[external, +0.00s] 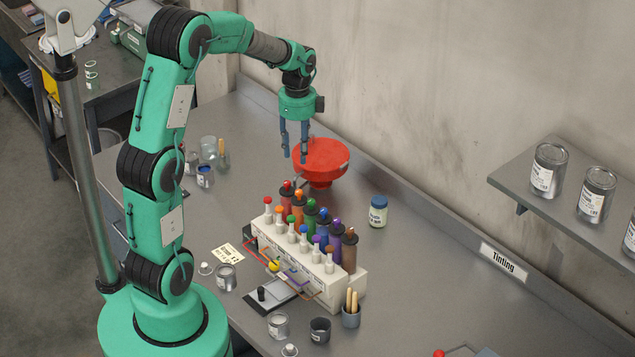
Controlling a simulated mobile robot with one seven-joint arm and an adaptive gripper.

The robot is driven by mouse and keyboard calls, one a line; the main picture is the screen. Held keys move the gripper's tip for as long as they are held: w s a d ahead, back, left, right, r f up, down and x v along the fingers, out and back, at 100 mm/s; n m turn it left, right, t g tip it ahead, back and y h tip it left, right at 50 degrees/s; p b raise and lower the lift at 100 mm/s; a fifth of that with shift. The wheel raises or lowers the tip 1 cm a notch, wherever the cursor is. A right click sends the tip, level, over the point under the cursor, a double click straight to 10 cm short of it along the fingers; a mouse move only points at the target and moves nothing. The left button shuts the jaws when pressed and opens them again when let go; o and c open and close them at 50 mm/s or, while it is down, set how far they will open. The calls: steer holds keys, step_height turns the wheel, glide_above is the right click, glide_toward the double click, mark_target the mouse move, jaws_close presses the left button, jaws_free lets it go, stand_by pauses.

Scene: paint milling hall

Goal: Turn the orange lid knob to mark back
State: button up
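The tinting dispenser (342,285) stands on the steel bench with a back row of coloured canisters and a front row of white pumps with coloured tops. The orange lid knob (298,194) sits on the orange canister, between the red and green ones. An orange top (279,209) also shows on a front pump. The marks around the lid knob are too small to read. My gripper (294,154) points down behind the canister row, above and apart from the orange knob. Its two fingers are apart, with nothing seen between them.
A red funnel-shaped bowl (322,168) stands close beside my gripper. A blue-lidded jar (378,211) is to the right of the canisters. Red (287,185) and green (311,202) lid knobs closely flank the orange one. The bench at right is largely clear.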

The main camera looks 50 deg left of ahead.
mark_target(299, 191)
step_height(299, 191, down, 14)
steer(key=shift+r, duration=0.2)
stand_by(0.5)
jaws_close()
